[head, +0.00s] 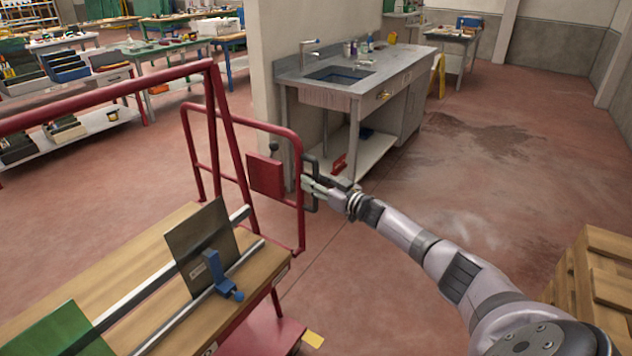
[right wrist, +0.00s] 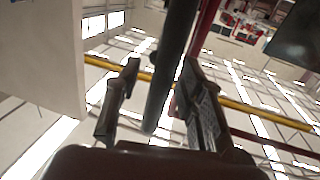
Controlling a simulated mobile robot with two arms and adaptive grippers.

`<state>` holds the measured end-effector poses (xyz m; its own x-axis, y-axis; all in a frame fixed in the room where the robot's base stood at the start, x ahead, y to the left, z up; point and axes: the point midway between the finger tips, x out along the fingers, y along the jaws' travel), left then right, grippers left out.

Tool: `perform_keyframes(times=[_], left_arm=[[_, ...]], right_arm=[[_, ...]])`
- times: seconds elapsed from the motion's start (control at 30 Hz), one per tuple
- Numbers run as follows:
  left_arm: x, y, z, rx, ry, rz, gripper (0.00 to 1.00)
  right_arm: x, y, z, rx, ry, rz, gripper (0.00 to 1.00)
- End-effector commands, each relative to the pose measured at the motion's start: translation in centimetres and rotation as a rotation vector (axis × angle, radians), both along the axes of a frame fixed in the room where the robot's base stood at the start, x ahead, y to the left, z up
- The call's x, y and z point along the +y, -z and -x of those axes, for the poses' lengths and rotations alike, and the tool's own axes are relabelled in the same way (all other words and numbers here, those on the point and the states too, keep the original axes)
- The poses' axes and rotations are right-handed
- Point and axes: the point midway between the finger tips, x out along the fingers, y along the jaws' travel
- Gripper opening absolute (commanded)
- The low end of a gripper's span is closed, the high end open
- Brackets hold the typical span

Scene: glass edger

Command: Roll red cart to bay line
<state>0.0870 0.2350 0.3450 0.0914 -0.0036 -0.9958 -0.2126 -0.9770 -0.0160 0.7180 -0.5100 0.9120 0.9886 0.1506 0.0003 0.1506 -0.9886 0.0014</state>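The red cart (head: 206,110) fills the left and lower left of the head view. It has a red tube frame, a wooden deck (head: 110,270) and a red end gate with a red plate (head: 265,175). A dark upright handle (head: 313,190) is on the gate's right side. My right gripper (head: 308,184) is at this handle. In the right wrist view the dark handle bar (right wrist: 172,65) runs between the two fingers of my right gripper (right wrist: 158,75). A gap shows between the left finger and the bar. My left gripper is not in view. I cannot identify a bay line.
A dark panel (head: 200,245) with a blue clamp (head: 228,288) and a green panel (head: 60,335) stand on the cart. A sink bench (head: 340,85) stands behind the handle. A wooden crate (head: 600,270) is at right. Floor (head: 480,190) between them is open, with dark stains.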

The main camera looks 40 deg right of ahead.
Motion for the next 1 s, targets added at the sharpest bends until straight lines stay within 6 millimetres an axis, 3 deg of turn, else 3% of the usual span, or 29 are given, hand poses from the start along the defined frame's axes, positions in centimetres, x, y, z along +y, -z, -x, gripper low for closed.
perform_keyframes(times=[0.27, 1.0], left_arm=[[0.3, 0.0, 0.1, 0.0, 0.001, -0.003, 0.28], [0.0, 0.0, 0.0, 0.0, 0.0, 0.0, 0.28]], right_arm=[[-0.1, 0.2, 0.7, 0.002, -0.001, 0.0, 0.36], [-1.6, 0.2, 10.5, 0.003, 0.0, -0.002, 0.36]])
